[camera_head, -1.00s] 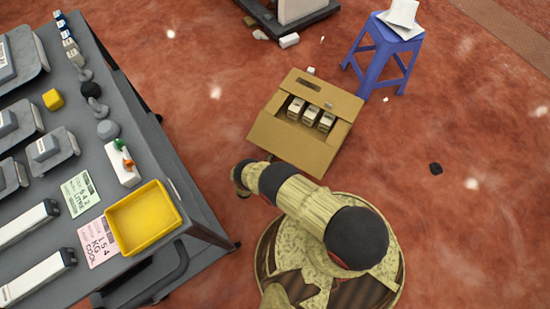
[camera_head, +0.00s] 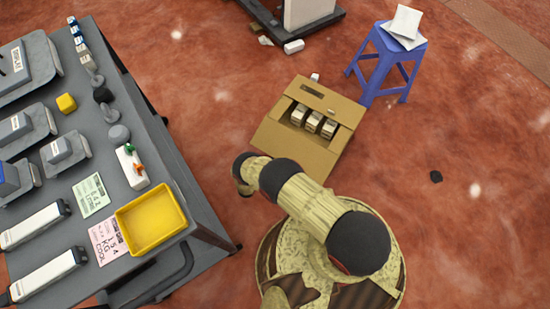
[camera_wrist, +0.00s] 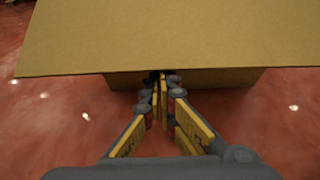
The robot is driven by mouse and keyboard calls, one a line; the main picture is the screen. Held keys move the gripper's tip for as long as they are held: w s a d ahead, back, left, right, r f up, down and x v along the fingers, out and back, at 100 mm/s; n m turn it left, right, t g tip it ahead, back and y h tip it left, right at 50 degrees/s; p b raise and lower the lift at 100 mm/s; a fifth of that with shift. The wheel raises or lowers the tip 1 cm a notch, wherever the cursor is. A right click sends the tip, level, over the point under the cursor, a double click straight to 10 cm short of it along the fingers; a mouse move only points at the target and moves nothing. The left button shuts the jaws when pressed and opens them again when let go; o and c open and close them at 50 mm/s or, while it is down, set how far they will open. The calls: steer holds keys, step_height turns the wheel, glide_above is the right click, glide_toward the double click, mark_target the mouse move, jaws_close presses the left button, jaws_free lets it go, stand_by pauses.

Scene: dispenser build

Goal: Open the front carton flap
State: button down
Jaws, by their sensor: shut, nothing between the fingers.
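The open brown carton (camera_head: 336,143) stands on the red floor, with several small white cartons (camera_head: 313,121) inside. Its front flap (camera_head: 290,148) slopes outward on the near side, and my arm covers part of it. In the wrist view, a broad cardboard flap (camera_wrist: 160,40) fills the top, with part of the carton wall (camera_wrist: 215,78) below its edge. My gripper (camera_wrist: 160,78) is shut and empty, its fingertips at the middle of that edge. I cannot tell whether they touch it. The fingers cannot be made out in the head view.
A grey table (camera_head: 185,205) with a yellow tray (camera_head: 183,222) stands left of the carton. A blue stool (camera_head: 388,57) is behind it to the right. A dark platform (camera_head: 325,20) lies at the back. The floor right of the carton is mostly clear.

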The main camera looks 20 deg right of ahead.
mark_target(274, 155)
steer(key=shift+g+y, duration=0.8)
steer(key=shift+y, duration=0.1)
steer(key=r+p, duration=0.1)
steer(key=r, duration=0.1)
steer(key=a+r+p, duration=0.1)
steer(key=p, duration=0.1)
steer(key=s+r+p, duration=0.1)
steer(key=r+p, duration=0.1)
steer(key=shift+a+r, duration=0.35)
steer(key=shift+s+a+r+g+y+p, duration=0.15)
steer(key=shift+r+g+y+p, duration=0.2)
steer(key=shift+r+p, duration=0.3)
steer(key=shift+s+r+p, duration=0.2)
steer(key=shift+r+p, duration=0.1)
steer(key=shift+r, duration=0.45)
